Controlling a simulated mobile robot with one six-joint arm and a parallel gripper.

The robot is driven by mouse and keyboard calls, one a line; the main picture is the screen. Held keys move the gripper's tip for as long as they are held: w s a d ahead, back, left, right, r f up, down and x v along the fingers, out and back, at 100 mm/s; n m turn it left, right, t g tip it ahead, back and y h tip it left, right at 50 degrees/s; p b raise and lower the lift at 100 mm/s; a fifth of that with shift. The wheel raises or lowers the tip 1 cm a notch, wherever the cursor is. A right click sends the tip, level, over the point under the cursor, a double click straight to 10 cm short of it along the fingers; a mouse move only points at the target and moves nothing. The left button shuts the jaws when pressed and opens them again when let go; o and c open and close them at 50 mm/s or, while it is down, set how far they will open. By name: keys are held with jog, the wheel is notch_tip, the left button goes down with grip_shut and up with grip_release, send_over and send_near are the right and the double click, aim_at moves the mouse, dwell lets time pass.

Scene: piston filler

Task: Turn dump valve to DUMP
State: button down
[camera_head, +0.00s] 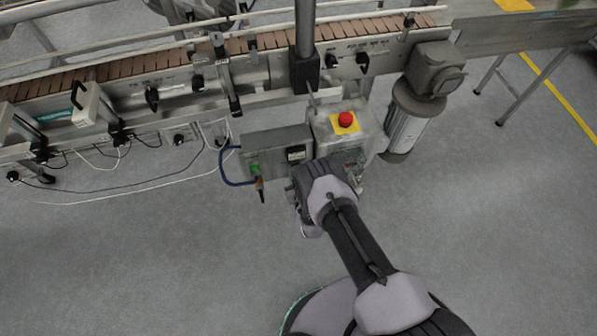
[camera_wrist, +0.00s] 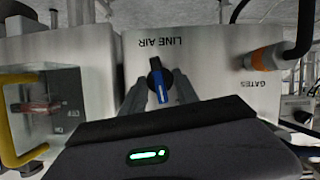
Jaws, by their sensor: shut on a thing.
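In the wrist view, a black knob with a blue handle (camera_wrist: 157,72) sits on a grey metal panel (camera_wrist: 205,65) under upside-down LINE AIR lettering. The handle points roughly up and down in that picture. My gripper (camera_wrist: 160,92) has one dark finger on each side of the knob and is shut on it. No DUMP lettering is readable, so I cannot tell from a label that this is the dump valve. In the head view, my arm covers the knob and gripper at the front of the control boxes.
A red emergency button (camera_head: 346,119) on a yellow plate tops the right box. Left of the knob are a yellow guard (camera_wrist: 10,120) and a red handle (camera_wrist: 38,107). A cable connector (camera_wrist: 264,58) is at right. A conveyor (camera_head: 160,62) runs behind; the near floor is clear.

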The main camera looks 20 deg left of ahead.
jog(key=shift+s+a+f+n+t+h+b, duration=0.1)
jog(key=shift+n+t+h+b, duration=0.15)
jog(key=shift+n, duration=0.35)
jog(key=shift+f+n+t+h+b, duration=0.1)
jog(key=shift+n+t+h+b, duration=0.1)
jog(key=shift+n+h, duration=0.3)
jog(key=shift+n+t+h+b, duration=0.5)
jog(key=shift+n+b, duration=0.25)
jog(key=shift+n, duration=0.55)
jog(key=c, duration=0.9)
grip_release()
jog(key=shift+r, duration=0.1)
